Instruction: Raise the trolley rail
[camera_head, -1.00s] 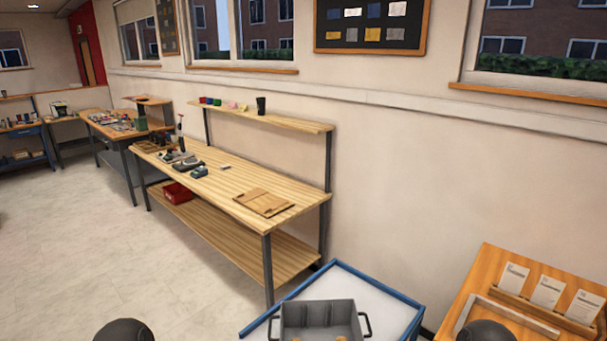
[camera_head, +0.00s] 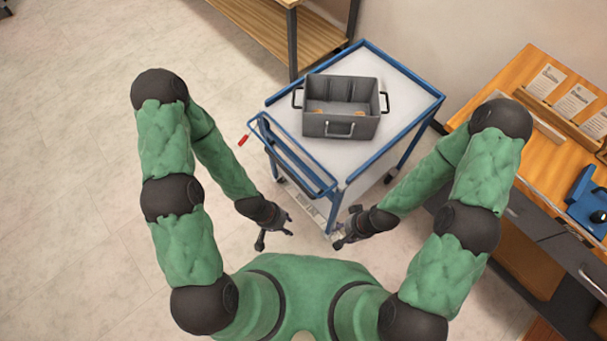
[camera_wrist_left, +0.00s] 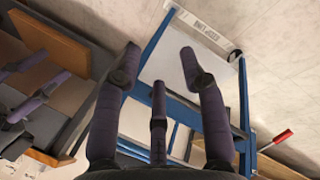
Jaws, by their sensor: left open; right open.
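The trolley (camera_head: 408,89) has a blue frame and a pale top. Its blue rail (camera_head: 290,163) runs along the near-left end, just outside the top's edge; I cannot tell its exact angle. A red-tipped lever (camera_head: 243,140) sticks out at the rail's left end and shows in the left wrist view (camera_wrist_left: 283,136). My left gripper (camera_head: 274,240) is open and empty, on the near side of the rail and apart from it. Its spread fingers (camera_wrist_left: 155,75) face the trolley's frame and labelled lower part. My right gripper (camera_head: 342,238) is open near the trolley's front corner.
A grey bin (camera_head: 341,127) with side handles stands on the trolley top, with small orange-brown things inside. At right is an orange-topped desk (camera_head: 525,72) with papers and a blue device (camera_head: 588,203). Floor at left is clear.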

